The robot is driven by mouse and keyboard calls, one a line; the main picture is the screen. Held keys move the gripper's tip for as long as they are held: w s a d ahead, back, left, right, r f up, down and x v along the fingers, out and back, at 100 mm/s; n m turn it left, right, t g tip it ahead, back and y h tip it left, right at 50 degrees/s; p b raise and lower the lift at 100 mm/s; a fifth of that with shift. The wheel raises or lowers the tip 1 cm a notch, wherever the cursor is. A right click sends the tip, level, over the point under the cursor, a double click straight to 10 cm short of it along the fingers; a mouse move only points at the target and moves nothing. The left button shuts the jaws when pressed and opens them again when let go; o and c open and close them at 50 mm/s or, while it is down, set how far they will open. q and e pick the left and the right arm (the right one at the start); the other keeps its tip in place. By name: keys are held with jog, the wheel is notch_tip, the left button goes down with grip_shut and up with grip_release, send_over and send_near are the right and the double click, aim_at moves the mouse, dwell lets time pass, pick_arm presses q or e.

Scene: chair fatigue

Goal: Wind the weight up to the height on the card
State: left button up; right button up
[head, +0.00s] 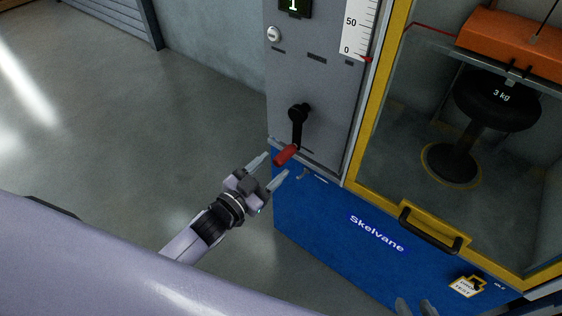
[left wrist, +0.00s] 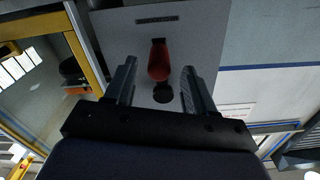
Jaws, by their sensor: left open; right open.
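The crank has a black hub and arm (head: 298,121) on the grey panel, pointing down to a red handle (head: 286,155). My left gripper (head: 272,168) is open, with its fingertips close to the handle on either side. In the left wrist view the red handle (left wrist: 159,62) shows between the open fingers (left wrist: 159,68); contact cannot be told. A red pointer (head: 366,59) sits near 0 on the white scale (head: 358,28). My right gripper (head: 415,307) is cut off at the bottom edge.
The yellow-framed door has a black handle (head: 430,232). The blue base (head: 320,235) reads Skelvane and carries a small drop test tag (head: 466,287). No height card is readable. Open floor (head: 130,130) lies left of the machine.

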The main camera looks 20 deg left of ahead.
aim_at(275, 165)
pick_arm(q)
jog(key=shift+x, duration=2.05)
grip_shut()
